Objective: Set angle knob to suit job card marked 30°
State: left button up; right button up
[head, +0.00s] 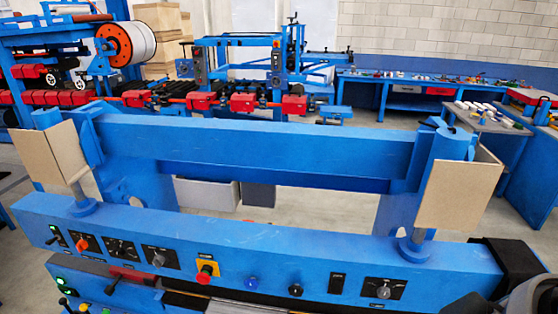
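The blue machine's front beam (330,262) carries a row of controls. A dark plate with a dial knob (121,249) sits at the left, beside a dark plate with a grey knob (159,258). Another dark plate with a grey knob (383,290) sits at the right end. The labels and scales are too small to read, so I cannot tell which is the angle knob or where it points. I see no job card with a readable 30° mark. Neither of my grippers shows in the head view.
Plain beige boards (462,190) flank the frame. Workbenches (410,101) stand behind.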

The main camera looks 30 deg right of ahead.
aim_at(120, 251)
jog(key=z, duration=1.05)
jog(key=u, duration=5)
jog(key=l+z, duration=0.45)
jog(key=i+l+z, duration=0.2)
jog(key=l+z, duration=0.15)
jog(key=z, duration=0.15)
jog(key=i+l+z, duration=0.2)
jog(key=l+z, duration=0.25)
jog(key=i+l+z, duration=0.15)
jog(key=z, duration=0.35)
jog(key=i+l+z, duration=0.15)
jog(key=i+z, duration=0.5)
jog(key=z, duration=0.3)
